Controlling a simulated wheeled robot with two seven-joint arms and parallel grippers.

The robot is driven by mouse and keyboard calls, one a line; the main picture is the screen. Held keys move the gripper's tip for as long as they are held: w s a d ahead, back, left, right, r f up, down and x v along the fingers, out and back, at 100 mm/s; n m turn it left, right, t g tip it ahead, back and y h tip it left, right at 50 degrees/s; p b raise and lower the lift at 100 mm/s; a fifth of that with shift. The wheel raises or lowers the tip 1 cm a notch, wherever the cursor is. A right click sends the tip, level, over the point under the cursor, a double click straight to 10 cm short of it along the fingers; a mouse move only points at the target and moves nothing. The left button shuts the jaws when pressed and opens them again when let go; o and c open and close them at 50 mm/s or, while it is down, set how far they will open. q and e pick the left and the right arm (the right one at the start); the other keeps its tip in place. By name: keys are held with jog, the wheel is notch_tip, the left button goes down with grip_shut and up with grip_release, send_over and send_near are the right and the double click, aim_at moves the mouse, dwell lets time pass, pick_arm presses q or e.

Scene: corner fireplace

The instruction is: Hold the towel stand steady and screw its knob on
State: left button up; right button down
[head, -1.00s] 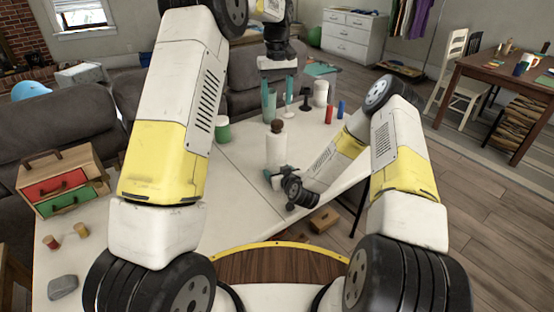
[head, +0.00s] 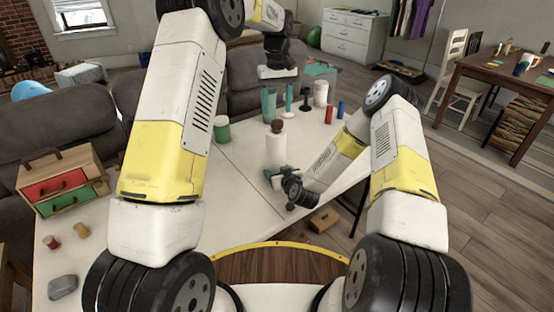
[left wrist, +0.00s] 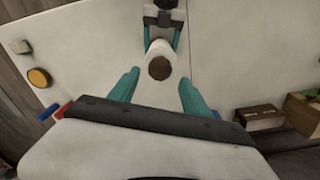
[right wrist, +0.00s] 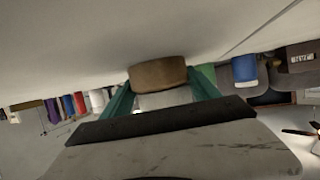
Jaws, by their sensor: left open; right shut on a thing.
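The towel stand (head: 276,151) is an upright white cylinder on the table, with a brown knob (head: 277,126) on top. In the left wrist view the knob (left wrist: 160,68) is a round brown disc centred on the white top. My left gripper (head: 279,115) is open, pointing down above the knob, its teal fingers apart on either side. My right gripper (head: 269,176) is shut on the stand low down from the front. The upside-down right wrist view shows the stand's brown base (right wrist: 158,73) against the table. How tightly the knob sits cannot be told.
Behind the stand are a green jar (head: 222,129), a white canister (head: 320,93), and red (head: 328,114) and blue (head: 340,108) cylinders. A drawer box (head: 62,180), small wooden pieces (head: 52,243) and a grey stone (head: 62,287) are at left. The table centre-left is clear.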

aim_at(277, 120)
pick_arm(q)
jog(key=shift+f, duration=2.7)
jog(key=shift+c, duration=0.5)
grip_shut()
jog(key=m, duration=0.4)
jog(key=shift+m, duration=0.4)
jog(key=shift+o, duration=0.7)
grip_release()
jog(key=shift+r, duration=2.25)
